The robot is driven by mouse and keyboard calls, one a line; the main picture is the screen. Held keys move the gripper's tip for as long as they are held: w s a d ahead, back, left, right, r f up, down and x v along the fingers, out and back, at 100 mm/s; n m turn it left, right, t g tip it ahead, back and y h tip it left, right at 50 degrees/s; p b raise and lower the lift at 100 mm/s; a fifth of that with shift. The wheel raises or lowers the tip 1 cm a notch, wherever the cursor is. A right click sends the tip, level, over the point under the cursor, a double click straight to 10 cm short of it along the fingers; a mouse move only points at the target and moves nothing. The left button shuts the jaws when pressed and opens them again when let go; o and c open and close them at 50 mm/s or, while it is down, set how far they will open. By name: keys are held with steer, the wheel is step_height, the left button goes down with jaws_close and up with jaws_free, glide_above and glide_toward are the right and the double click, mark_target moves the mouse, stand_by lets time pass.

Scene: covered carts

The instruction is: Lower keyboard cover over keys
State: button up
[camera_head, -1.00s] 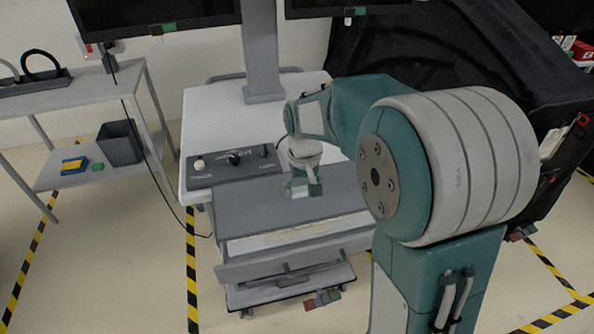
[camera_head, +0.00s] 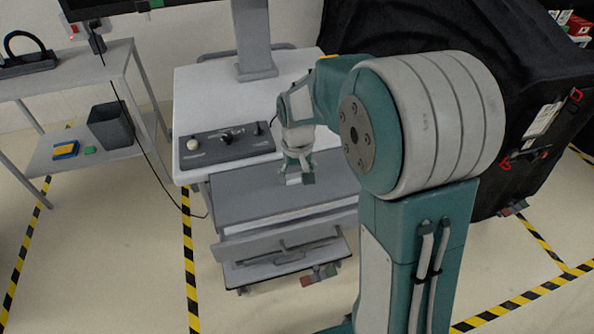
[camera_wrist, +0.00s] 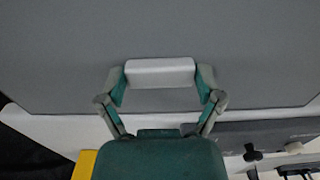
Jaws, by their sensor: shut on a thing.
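The keyboard cover (camera_head: 240,203) is a flat grey panel on the white cart. It lies across the keyboard section, and no keys show in the head view. My gripper (camera_head: 300,178) is at the cover's back middle part, shut on a white handle that stands on the panel. In the wrist view my gripper (camera_wrist: 160,80) has one finger at each end of the white handle (camera_wrist: 160,72). The grey cover surface (camera_wrist: 160,30) fills the upper part of that view. My arm hides the cover's right end.
A control panel (camera_head: 226,142) with knobs lies on the white cart top (camera_head: 200,95), behind and left of the cover. A monitor post (camera_head: 254,45) stands behind it. A side shelf (camera_head: 95,160) holds a dark bin (camera_head: 112,127). A black-draped cart (camera_head: 400,35) stands at right.

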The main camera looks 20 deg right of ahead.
steer(key=shift+f, duration=3.1)
steer(key=shift+w, duration=1.75)
steer(key=shift+f, duration=0.9)
steer(key=o, duration=0.9)
steer(key=shift+o, duration=0.2)
